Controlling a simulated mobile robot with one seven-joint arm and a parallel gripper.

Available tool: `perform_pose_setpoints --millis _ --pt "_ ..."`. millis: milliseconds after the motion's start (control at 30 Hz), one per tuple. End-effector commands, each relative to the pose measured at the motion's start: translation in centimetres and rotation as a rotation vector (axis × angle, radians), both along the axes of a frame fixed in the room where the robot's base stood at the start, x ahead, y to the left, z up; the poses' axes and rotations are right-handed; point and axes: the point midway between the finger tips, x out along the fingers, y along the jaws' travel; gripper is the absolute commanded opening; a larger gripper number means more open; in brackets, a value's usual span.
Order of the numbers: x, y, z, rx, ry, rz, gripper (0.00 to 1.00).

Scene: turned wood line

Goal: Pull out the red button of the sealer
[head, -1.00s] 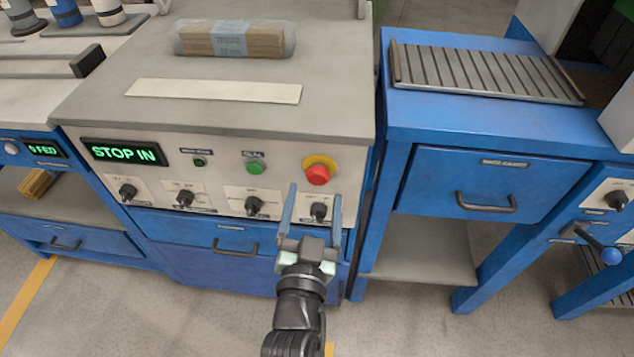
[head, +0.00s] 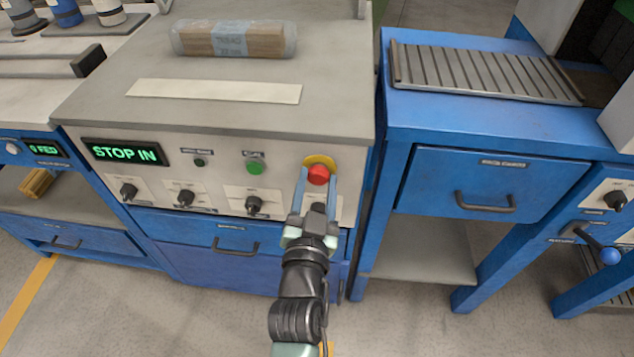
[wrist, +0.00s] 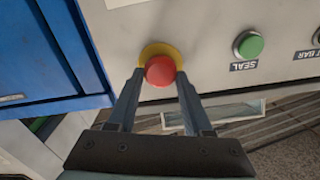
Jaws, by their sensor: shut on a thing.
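The red button (head: 318,174) is a mushroom head on a yellow ring (head: 321,161), on the right of the sealer's pale front panel (head: 225,152). It also shows in the wrist view (wrist: 160,71), between my fingertips. My gripper (head: 317,181) is shut on the red button, with one finger on each side of it. The sealer's display (head: 124,152) reads "STOP IN" in green.
A green button (head: 255,168) sits left of the red one, and several black knobs line the panel below. A wrapped wood bundle (head: 233,40) and a pale strip (head: 214,91) lie on the sealer's top. A blue drawer unit (head: 480,185) stands close on the right.

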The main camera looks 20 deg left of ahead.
Motion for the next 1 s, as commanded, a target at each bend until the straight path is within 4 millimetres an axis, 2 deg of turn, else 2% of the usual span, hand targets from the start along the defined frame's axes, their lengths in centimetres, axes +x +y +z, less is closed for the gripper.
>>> perform_pose_setpoints --millis 33,133,467,700,933,967,1000 --pt "0.0 0.0 0.0 0.0 0.0 0.0 0.16" --pt "0.0 0.0 0.0 0.0 0.0 0.0 0.0" --pt "-0.1 0.0 0.0 0.0 0.0 0.0 0.0" --pt "-1.7 -0.6 -0.2 0.001 0.002 -0.002 0.0" --pt "-1.8 -0.5 -0.1 -0.001 0.003 0.0 0.0" --pt "-1.8 -0.5 -0.1 -0.001 0.003 0.0 0.52" --pt "-1.8 -0.5 -0.2 -0.001 0.003 0.0 0.59"
